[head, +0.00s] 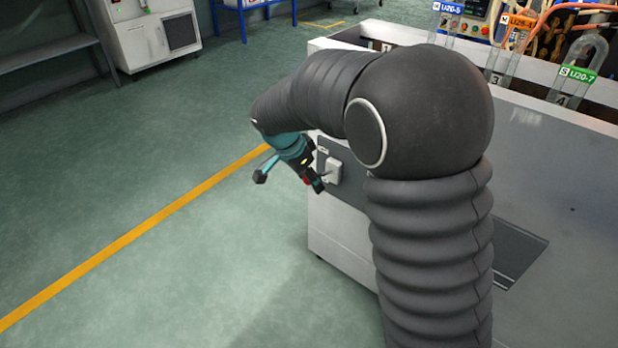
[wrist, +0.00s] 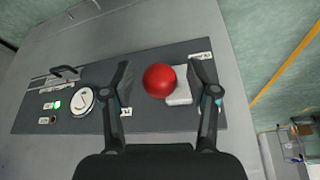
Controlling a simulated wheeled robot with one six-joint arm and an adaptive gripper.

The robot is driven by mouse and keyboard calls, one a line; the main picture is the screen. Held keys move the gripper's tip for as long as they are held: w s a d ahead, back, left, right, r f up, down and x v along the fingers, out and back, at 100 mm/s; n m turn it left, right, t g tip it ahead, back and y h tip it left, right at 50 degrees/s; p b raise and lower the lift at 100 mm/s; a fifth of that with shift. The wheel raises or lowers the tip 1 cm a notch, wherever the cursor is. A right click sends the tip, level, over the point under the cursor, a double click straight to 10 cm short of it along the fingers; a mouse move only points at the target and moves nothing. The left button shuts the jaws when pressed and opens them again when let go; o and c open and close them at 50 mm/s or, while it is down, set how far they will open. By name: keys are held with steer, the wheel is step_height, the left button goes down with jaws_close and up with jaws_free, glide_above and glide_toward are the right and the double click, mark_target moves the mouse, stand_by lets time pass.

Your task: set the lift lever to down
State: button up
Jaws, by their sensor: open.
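A lever with a round red knob (wrist: 159,80) stands out from a white base block (wrist: 180,88) on a dark grey panel (wrist: 150,121) in the wrist view. The panel's small labels are too small to read. My gripper (wrist: 160,88) is open, one finger on each side of the red knob, with gaps between knob and fingers. In the head view my gripper (head: 312,172) is at the side of the light grey cabinet (head: 335,235), facing the white block (head: 333,170). The red knob (head: 306,181) shows small there. My arm hides part of the cabinet.
The panel also carries a black handle (wrist: 65,72), a round white dial (wrist: 82,101), a green light (wrist: 57,105) and a reddish one (wrist: 53,120). Tubes and labelled parts (head: 575,75) stand atop the cabinet. Floor left of it is clear, with a yellow line (head: 130,236).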

jaws_close()
